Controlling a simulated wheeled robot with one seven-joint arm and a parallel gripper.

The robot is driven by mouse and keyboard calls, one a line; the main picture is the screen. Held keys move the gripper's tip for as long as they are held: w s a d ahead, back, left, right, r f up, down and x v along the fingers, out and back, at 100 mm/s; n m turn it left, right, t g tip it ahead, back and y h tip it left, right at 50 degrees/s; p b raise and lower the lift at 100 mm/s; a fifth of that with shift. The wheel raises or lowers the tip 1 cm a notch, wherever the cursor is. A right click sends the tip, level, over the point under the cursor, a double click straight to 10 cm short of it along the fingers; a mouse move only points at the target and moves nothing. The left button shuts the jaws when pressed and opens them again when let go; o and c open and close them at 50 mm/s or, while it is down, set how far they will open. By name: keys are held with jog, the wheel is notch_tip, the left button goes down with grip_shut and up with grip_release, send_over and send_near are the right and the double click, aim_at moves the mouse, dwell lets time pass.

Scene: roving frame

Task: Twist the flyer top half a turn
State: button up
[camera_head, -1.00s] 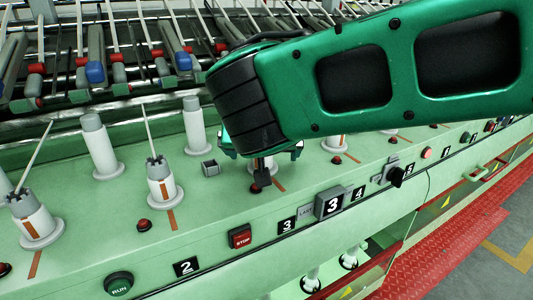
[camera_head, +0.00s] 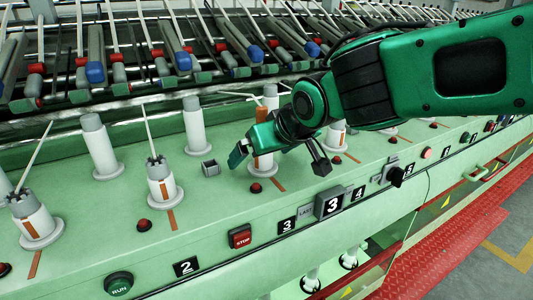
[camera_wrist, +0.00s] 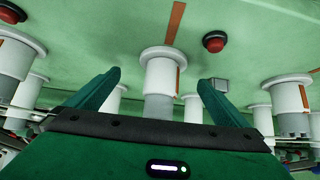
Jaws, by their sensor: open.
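The spindle (camera_head: 265,164) at my gripper has a white body with an orange stripe. Its flyer top (camera_wrist: 158,107) is grey and partly hidden behind my gripper in the wrist view. My gripper (camera_head: 279,164) is open, with one finger on each side of this spindle. The wrist view shows the spindle between the open fingers (camera_wrist: 159,80), with gaps on both sides.
Neighbouring spindles (camera_head: 159,189) with grey notched tops stand along the rail (camera_head: 205,225). A small grey box (camera_head: 210,168) and a red button (camera_head: 256,188) are close by. A stop button (camera_head: 240,236) and number plates line the front. Rollers (camera_head: 95,72) fill the back.

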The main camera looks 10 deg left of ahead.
jog(key=n+g+y, duration=0.1)
jog(key=n+g, duration=0.1)
jog(key=n, duration=0.1)
jog(key=shift+w+d+n+y, duration=0.1)
jog(key=shift+w+n+y, duration=0.05)
jog(key=shift+n+y, duration=0.2)
jog(key=shift+n+g+y, duration=0.55)
jog(key=shift+n+g, duration=0.35)
jog(key=shift+n, duration=0.35)
jog(key=c, duration=2.2)
jog(key=m+t+h, duration=0.1)
jog(key=m+t, duration=0.1)
jog(key=m, duration=0.2)
jog(key=shift+t+h, duration=0.4)
jog(key=shift+m+t+h, duration=0.6)
jog(key=shift+m, duration=0.6)
jog(key=m+t+h, duration=0.1)
jog(key=m+h, duration=0.2)
jog(key=m, duration=0.1)
jog(key=shift+m+t+h, duration=0.4)
jog(key=shift+m+h, duration=0.4)
jog(key=shift+m, duration=0.4)
